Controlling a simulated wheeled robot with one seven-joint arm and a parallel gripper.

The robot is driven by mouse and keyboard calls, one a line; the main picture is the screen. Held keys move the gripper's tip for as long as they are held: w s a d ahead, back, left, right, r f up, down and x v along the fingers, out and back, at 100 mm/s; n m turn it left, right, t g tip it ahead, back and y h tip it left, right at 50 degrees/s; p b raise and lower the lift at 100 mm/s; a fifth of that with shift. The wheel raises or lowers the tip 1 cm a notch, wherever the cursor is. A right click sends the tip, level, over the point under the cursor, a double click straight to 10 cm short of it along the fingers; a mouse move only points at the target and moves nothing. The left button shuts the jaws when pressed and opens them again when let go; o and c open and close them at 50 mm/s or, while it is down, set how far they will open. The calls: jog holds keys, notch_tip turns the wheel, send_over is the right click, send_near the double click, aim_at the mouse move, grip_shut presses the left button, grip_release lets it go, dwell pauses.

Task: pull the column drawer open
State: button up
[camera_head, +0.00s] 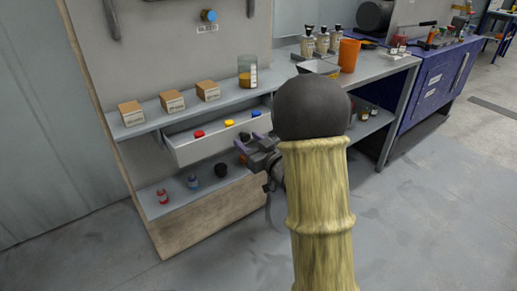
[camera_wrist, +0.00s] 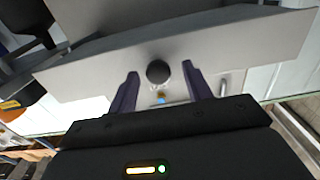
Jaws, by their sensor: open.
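The column drawer (camera_head: 205,147) is a pale grey tray under the upper shelf of the column. It stands partly out, and red, yellow and blue caps show inside it. In the wrist view its flat grey front (camera_wrist: 90,78) spans the picture, with a round black knob (camera_wrist: 158,72) near the middle. My gripper (camera_head: 250,142) is at the right part of the drawer front. In the wrist view its two purple fingers (camera_wrist: 160,84) are open, one on each side of the knob, with gaps to it. The knob is hidden in the head view.
Several small boxes (camera_head: 170,101) and a glass jar (camera_head: 247,72) stand on the shelf above. A lower shelf (camera_head: 178,190) holds small bottles and a black pot (camera_head: 221,170). A workbench with an orange cup (camera_head: 348,55) is at right. The floor in front is clear.

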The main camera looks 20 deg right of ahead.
jog(key=shift+s+d, duration=0.3)
jog(key=shift+s, duration=0.05)
jog(key=b+v, duration=1)
jog(key=v, duration=0.6)
jog(key=shift+a, duration=0.2)
jog(key=shift+s, duration=0.15)
